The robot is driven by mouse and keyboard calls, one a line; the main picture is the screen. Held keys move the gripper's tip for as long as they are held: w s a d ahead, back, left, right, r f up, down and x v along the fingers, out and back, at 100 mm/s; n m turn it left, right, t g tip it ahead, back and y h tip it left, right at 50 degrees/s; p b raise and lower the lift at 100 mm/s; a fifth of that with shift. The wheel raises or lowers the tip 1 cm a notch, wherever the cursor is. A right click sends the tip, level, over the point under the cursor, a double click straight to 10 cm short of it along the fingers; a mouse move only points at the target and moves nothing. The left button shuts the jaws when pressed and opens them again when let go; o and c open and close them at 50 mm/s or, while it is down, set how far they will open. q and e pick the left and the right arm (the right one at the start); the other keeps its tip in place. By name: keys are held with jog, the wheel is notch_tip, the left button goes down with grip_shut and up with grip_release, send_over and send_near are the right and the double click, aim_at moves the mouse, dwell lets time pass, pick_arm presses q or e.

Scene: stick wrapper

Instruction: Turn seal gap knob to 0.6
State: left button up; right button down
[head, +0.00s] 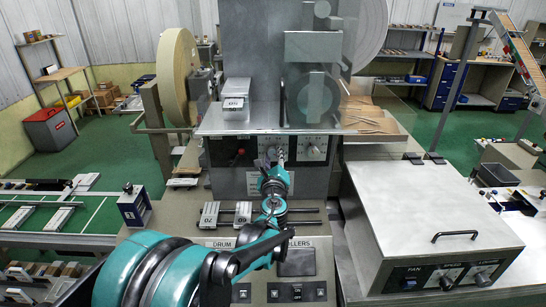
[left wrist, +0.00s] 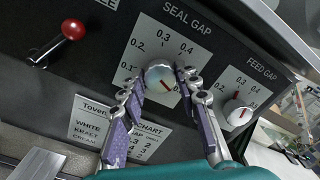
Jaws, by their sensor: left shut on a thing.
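The seal gap knob (left wrist: 159,73) is round and pale with a red mark. It sits on a white dial plate (left wrist: 178,38) reading 0.1, 0.2, 0.3 and 0.4 around its left and top. Higher marks are hidden behind a finger. The red mark points to the lower right, but its exact reading cannot be told. My left gripper (left wrist: 158,88) is shut on the knob, one finger on each side. In the head view the left gripper (head: 277,161) reaches the front panel and covers much of the knob. My right gripper is not in view.
The feed gap knob (left wrist: 237,114) is close on the right. A red-ball lever (left wrist: 73,29) stands at the left on the dark panel. A printed chart (left wrist: 90,125) is below. In the head view, a metal shelf (head: 215,123) overhangs the panel, and numbered blocks (head: 209,213) stand below.

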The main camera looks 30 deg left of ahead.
pick_arm(q)
jog(key=o, duration=1.2)
jog(key=shift+c, duration=0.2)
jog(key=v, duration=1.2)
